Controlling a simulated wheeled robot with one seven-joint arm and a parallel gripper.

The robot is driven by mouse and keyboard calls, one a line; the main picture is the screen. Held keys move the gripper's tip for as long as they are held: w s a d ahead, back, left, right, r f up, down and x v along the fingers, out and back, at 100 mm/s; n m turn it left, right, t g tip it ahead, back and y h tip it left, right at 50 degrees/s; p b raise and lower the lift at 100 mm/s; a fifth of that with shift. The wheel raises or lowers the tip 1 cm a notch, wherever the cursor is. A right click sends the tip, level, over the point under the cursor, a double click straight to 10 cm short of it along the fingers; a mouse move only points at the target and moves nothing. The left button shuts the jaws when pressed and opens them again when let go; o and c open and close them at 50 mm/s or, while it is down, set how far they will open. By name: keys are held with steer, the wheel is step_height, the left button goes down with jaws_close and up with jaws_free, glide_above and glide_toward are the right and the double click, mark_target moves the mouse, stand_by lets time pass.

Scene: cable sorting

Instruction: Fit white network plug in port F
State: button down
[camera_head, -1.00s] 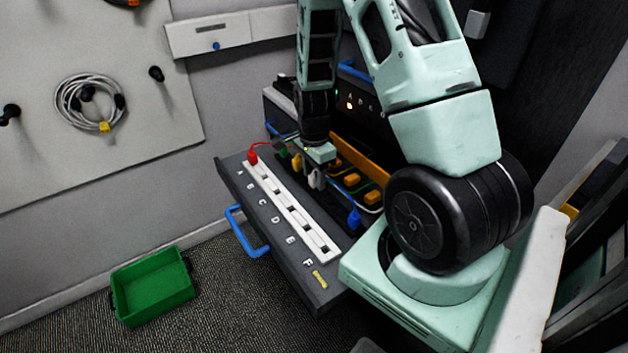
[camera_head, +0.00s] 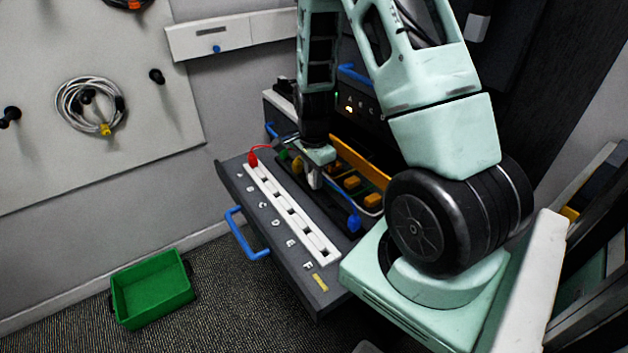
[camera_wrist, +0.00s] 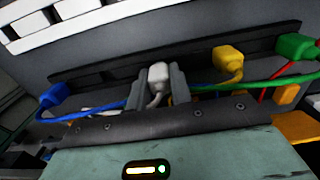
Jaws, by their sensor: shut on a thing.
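The white network plug (camera_wrist: 158,76) is between the two fingers of my gripper (camera_wrist: 159,88) in the wrist view. My gripper (camera_head: 316,178) is shut on it, over the back part of the open drawer in the head view. Only the plug's tip (camera_head: 315,182) shows there, below the fingers. The white port strip (camera_head: 290,212) runs along the drawer with lettered labels beside it. Port F (camera_head: 328,252) is at its near right end, by the letter F, and looks empty. My gripper is behind the strip and apart from port F.
A red plug (camera_head: 253,160) stands at the strip's far left end. A blue plug (camera_head: 354,220), yellow plug (camera_wrist: 228,60) and green plug (camera_wrist: 296,46) are in the rack behind. Orange blocks (camera_head: 352,182) and cables lie close by. A green bin (camera_head: 152,290) stands on the floor.

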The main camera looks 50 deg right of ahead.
step_height(320, 180, up, 8)
steer(key=shift+r, duration=0.25)
step_height(320, 180, up, 4)
steer(key=p, duration=0.4)
steer(key=shift+f, duration=0.15)
